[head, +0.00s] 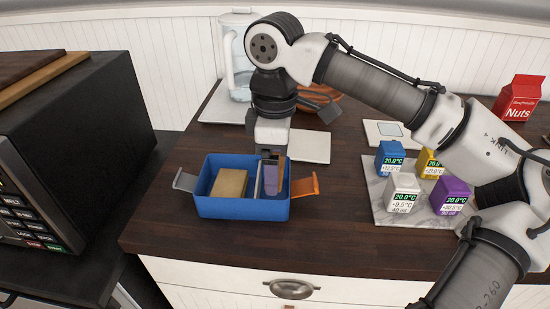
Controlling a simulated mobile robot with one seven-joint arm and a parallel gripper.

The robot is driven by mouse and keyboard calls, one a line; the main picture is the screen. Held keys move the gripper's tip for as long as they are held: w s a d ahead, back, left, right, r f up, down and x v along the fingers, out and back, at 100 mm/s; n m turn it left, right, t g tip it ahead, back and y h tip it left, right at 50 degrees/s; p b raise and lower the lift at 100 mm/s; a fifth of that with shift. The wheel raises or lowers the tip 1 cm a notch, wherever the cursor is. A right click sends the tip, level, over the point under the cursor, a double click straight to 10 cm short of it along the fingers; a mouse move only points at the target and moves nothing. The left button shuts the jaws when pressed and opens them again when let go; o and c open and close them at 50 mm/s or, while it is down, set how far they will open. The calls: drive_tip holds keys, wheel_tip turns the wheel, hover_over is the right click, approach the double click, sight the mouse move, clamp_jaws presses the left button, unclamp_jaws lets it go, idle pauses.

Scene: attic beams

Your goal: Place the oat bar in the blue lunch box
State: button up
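The blue lunch box (243,209) sits open on the dark wooden counter, with a grey clip flap on its left and an orange one on its right. A tan block (229,183) lies in its left compartment. A slim purple-grey bar (273,182), which looks like the oat bar, stands upright in the right compartment, its lower end below the rim. My gripper (270,160) points down over that compartment and appears shut on the bar's upper end. The fingertips are small and dark here, and the bar's bottom contact is hidden.
A pale board (384,205) at right holds several small coloured boxes with labels. A red nuts carton (519,99) stands behind. A clear jug (238,62) and an orange bowl (318,102) are behind my arm. A black appliance (75,140) stands at left.

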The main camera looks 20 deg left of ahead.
drive_tip(key=shift+f, duration=0.1)
drive_tip(key=shift+f, duration=0.35)
drive_tip(key=shift+f, duration=0.1)
drive_tip(key=o, duration=0.8)
drive_tip(key=shift+f, duration=0.1)
drive_tip(key=shift+s, duration=0.1)
wheel_tip(320, 180, up, 14)
drive_tip(key=shift+f+p, duration=0.25)
drive_tip(key=shift+p, duration=0.15)
